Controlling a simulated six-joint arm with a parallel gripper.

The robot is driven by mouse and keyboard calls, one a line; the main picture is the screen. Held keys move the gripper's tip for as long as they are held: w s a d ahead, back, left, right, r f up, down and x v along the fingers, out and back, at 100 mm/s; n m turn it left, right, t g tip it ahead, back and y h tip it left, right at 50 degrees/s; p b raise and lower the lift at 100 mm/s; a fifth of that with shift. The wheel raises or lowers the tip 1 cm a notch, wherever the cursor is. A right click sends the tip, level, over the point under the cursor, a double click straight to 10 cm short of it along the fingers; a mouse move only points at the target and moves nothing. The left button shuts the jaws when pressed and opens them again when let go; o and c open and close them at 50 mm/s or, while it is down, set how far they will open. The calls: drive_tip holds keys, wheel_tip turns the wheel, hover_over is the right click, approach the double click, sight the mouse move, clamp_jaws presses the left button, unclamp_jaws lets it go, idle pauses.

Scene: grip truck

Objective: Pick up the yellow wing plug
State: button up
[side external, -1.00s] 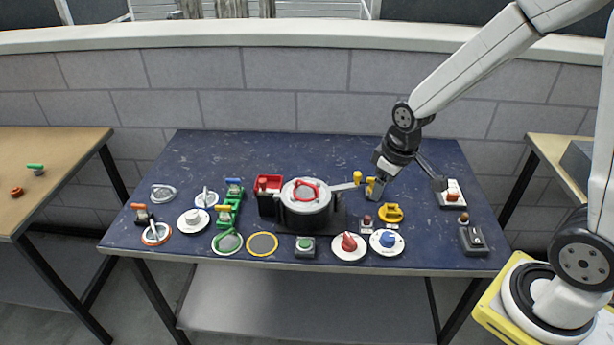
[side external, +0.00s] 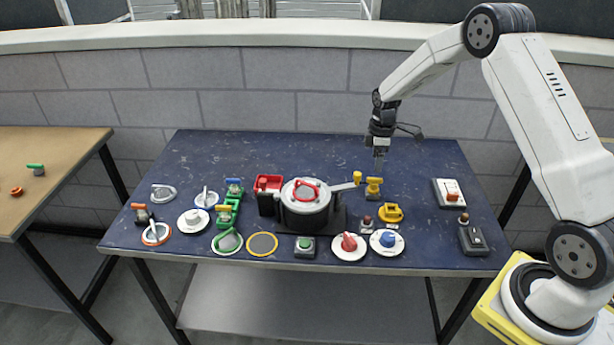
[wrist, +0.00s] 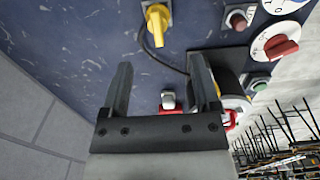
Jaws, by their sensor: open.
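The yellow wing plug (side external: 374,185) stands upright on a small grey base on the blue table, to the right of the round pot-like unit. In the wrist view, a yellow winged piece on a grey base (wrist: 158,26) at the top centre appears to be the same plug. My gripper (side external: 379,164) points down, just above and slightly behind the plug in the side view. It is open and empty. In the wrist view its two dark fingers (wrist: 160,66) are spread apart, with the plug beyond their tips and not between them.
A round yellow piece (side external: 391,212) and a small red button (side external: 367,221) lie in front. The table's back right (side external: 430,155) is clear.

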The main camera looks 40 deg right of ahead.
sight(375, 179)
drive_tip(key=shift+w+d+f, duration=0.1)
drive_tip(key=shift+d, duration=0.1)
drive_tip(key=shift+f, duration=0.1)
drive_tip(key=shift+f, duration=1.2)
drive_tip(key=shift+f, duration=2.6)
clamp_jaws()
